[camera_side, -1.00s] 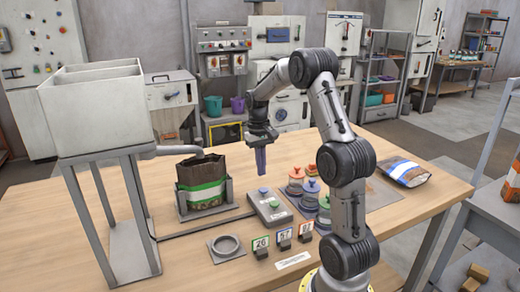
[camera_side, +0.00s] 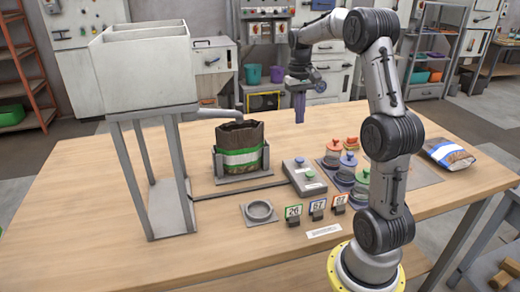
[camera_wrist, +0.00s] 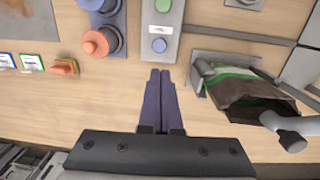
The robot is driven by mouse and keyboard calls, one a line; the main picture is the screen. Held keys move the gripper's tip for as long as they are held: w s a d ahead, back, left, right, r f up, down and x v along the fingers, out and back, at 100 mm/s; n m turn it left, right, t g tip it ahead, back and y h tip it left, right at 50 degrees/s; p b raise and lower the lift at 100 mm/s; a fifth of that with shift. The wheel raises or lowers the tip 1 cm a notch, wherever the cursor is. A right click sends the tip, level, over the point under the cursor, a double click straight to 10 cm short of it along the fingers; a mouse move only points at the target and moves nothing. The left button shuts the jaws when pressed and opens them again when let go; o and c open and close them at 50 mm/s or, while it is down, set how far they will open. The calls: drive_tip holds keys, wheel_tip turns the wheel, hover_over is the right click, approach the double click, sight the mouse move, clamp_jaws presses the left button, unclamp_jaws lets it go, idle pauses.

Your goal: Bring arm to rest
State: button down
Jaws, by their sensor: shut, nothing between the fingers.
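My gripper (camera_side: 299,121) hangs with its fingers pointing down above the table (camera_side: 100,190), behind the grey button box (camera_side: 304,177). Its purple fingers are together and empty, and they show in the wrist view (camera_wrist: 160,74). In the wrist view, the button box (camera_wrist: 160,24) with a green and a blue button lies just beyond the fingertips. The open brown bag (camera_side: 239,147) with a green and white band stands in its metal holder, left of my gripper. The bag also shows right of the fingers in the wrist view (camera_wrist: 246,90).
The hopper (camera_side: 146,75) stands on legs at the left, with a spout reaching over the bag. Lidded jars (camera_side: 348,166), number cards (camera_side: 317,209) and a round dish (camera_side: 260,211) occupy the table's front. A filled bag (camera_side: 449,154) lies at the right.

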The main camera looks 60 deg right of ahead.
drive_tip(key=a+r+n+t+h, duration=0.1)
drive_tip(key=a+r+n+t, duration=0.1)
drive_tip(key=a+r, duration=0.5)
drive_tip(key=a+r+n+t, duration=0.1)
drive_tip(key=a+r+n, duration=0.2)
drive_tip(key=a, duration=0.9)
drive_tip(key=s+a+f+n+t, duration=0.3)
drive_tip(key=s+a+f, duration=0.4)
drive_tip(key=s+a, duration=0.4)
drive_tip(key=shift+s+n+y, duration=0.4)
drive_tip(key=shift+s+n, duration=0.1)
drive_tip(key=shift+s, duration=0.7)
drive_tip(key=shift+a, duration=0.1)
